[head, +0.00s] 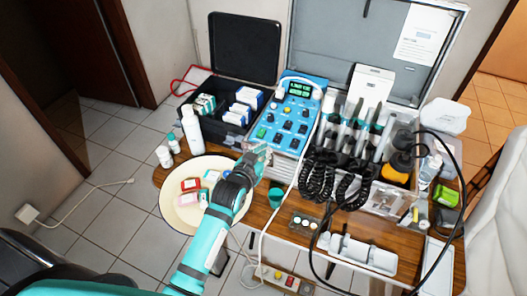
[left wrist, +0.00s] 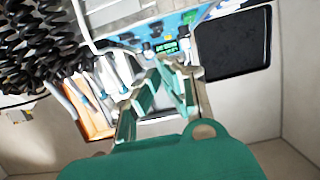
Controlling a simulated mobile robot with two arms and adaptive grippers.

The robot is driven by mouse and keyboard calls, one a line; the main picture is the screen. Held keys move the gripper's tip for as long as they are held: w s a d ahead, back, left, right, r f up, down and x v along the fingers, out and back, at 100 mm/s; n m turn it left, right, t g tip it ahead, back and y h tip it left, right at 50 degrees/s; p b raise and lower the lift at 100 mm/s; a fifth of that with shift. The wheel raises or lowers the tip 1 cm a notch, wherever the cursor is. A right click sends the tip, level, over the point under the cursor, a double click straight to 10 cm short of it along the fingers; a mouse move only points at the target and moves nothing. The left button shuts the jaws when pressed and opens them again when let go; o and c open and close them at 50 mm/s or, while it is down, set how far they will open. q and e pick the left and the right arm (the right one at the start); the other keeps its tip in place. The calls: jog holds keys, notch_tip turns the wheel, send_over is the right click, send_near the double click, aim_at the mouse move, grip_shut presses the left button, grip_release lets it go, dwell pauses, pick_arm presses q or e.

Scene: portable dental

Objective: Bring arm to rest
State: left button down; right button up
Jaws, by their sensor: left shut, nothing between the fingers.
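My left arm comes in from the bottom left of the head view, over the round cream tray. My left gripper (head: 259,153) is near the front edge of the blue control unit (head: 292,112). Its fingers are shut with nothing between them. The gripper also shows in the left wrist view (left wrist: 172,68), where the blue unit's green display (left wrist: 168,47) appears beyond the fingers. My right gripper is not in view.
The round tray (head: 178,211) holds small red, yellow and pink boxes. A white bottle (head: 193,130) stands by the black case (head: 235,120). Coiled black cords (head: 318,172) and a loose black hose lie to the right. A small teal cup (head: 276,196) is near my arm.

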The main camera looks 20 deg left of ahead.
pick_arm(q)
jog(key=s+f+m+g, duration=0.15)
jog(key=s+g, duration=0.25)
jog(key=s, duration=0.6)
jog(key=s+f+g, duration=0.2)
jog(key=s+g, duration=0.1)
jog(key=s, duration=0.8)
jog(key=s+f+g, duration=0.1)
jog(key=s+g, duration=0.3)
jog(key=s, duration=0.6)
jog(key=s+f+g+b, duration=0.2)
jog(key=s+f, duration=0.1)
jog(key=f, duration=2.8)
jog(key=s+a+f+b, duration=0.1)
jog(key=s+a+f, duration=0.2)
jog(key=s+f, duration=1.2)
jog(key=shift+s+a+f+g+y+b, duration=0.2)
jog(key=shift+s+f+g+y+b, duration=0.1)
jog(key=shift+s+b, duration=0.1)
jog(key=shift+m, duration=0.25)
